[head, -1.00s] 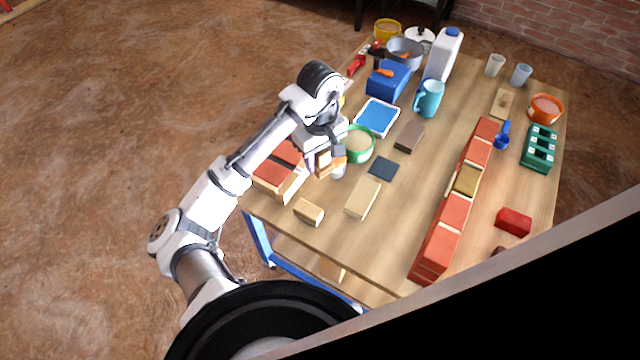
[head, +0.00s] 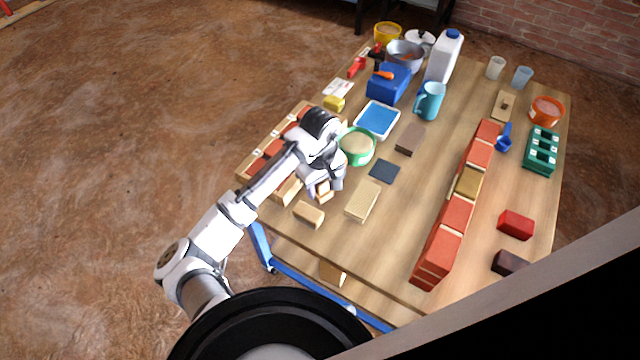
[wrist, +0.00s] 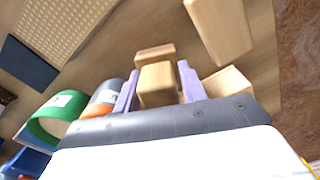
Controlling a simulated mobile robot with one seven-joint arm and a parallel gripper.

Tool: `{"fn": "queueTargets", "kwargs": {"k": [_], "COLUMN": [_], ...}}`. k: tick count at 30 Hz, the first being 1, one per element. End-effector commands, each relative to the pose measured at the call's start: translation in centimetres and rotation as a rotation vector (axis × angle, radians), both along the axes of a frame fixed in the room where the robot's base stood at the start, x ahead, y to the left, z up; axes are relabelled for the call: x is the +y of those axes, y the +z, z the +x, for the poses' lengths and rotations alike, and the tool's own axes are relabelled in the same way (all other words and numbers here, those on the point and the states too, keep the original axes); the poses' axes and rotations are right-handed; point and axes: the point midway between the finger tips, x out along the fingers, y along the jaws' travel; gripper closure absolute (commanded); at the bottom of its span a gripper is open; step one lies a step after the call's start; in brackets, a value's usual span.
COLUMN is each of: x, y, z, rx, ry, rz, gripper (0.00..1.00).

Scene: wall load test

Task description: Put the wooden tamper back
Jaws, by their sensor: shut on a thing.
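My gripper (head: 323,192) is low over the near left part of the table. In the wrist view, its two pale lavender fingers (wrist: 160,87) are shut on a light wooden block-shaped piece, which I take as the wooden tamper (wrist: 157,83). A wider wooden part shows just beyond it, and I cannot tell whether it belongs to the tamper. In the head view, a small wooden end of the tamper (head: 324,194) shows under my gripper. Whether it touches the table is unclear.
A green tub (head: 357,147) and an orange-and-grey cylinder (wrist: 107,95) stand close by. A small wooden block (head: 309,214), a pale long block (head: 364,201) and a dark square (head: 384,171) lie near. Red bricks (head: 265,165) lie left; a red brick wall (head: 447,232) stands right.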

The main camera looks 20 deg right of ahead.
Motion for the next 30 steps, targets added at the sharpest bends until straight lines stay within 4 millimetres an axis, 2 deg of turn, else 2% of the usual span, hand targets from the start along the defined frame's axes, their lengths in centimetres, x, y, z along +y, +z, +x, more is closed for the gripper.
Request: {"fn": "queueTargets", "kwargs": {"k": [2,3,5,13,17,20,30], "x": [0.0,0.0,0.0,0.0,-0.1,-0.1,0.1], "y": [-0.3,-0.3,-0.3,-0.2,0.7,2.4,9.8], "z": [0.0,0.0,0.0,0.0,0.0,0.0,0.1], "rx": [0.002,0.002,0.001,0.000,-0.001,-0.002,-0.004], "ry": [0.001,0.000,0.000,0.000,-0.001,-0.002,-0.001], "rz": [-0.001,-0.001,0.000,0.000,-0.002,-0.003,0.002], "gripper": [0.82,0.56,0.50,0.50,0.50,0.50,0.50]}}
